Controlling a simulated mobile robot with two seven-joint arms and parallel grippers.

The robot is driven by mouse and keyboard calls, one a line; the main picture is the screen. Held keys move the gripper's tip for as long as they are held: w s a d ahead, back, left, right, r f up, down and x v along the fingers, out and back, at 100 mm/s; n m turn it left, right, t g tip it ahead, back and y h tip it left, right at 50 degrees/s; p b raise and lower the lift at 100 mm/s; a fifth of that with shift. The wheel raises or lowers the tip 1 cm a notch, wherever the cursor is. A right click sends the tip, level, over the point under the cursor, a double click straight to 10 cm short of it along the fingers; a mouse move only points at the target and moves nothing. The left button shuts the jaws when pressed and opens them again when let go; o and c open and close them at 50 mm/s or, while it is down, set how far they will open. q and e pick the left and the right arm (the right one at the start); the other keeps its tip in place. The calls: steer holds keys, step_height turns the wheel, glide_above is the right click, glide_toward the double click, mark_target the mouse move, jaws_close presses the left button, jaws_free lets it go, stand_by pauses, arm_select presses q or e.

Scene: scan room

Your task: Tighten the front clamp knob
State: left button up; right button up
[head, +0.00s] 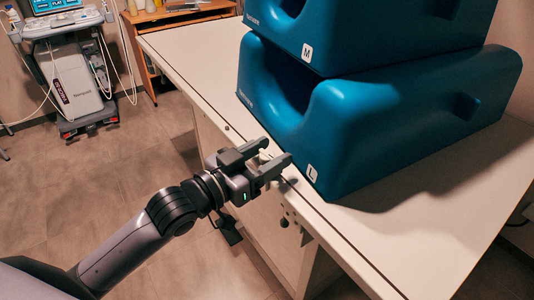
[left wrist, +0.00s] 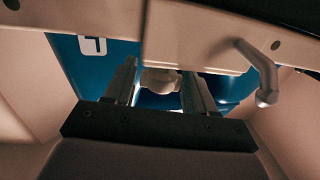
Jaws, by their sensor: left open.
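A pale round knob (left wrist: 161,80) shows in the left wrist view, under the edge of a light panel. I take it for the front clamp knob, though no label shows. My left gripper (left wrist: 160,85) is open, with one dark finger on each side of the knob. A gap shows at either side; I see no clear contact. In the head view my left gripper (head: 277,152) is at the near-left edge of the white table (head: 215,85), and only a small pale bit shows between its fingers. My right gripper is not in view.
Blue moulded blocks marked L (head: 400,120) and M (head: 370,25) are stacked on the table, close to my left fingertips. A grey bent lever (left wrist: 262,80) hangs beside the knob. A medical cart (head: 75,75) stands far left. The floor between is clear.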

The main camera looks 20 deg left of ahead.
arm_select(q)
steer(key=c, duration=0.7)
steer(key=shift+d+m+g+h, duration=0.1)
steer(key=shift+m+g+h, duration=0.45)
steer(key=shift+h, duration=0.25)
steer(key=shift+m+h, duration=0.25)
steer(key=shift+h, duration=0.05)
steer(key=o, duration=0.7)
steer(key=shift+s, duration=0.1)
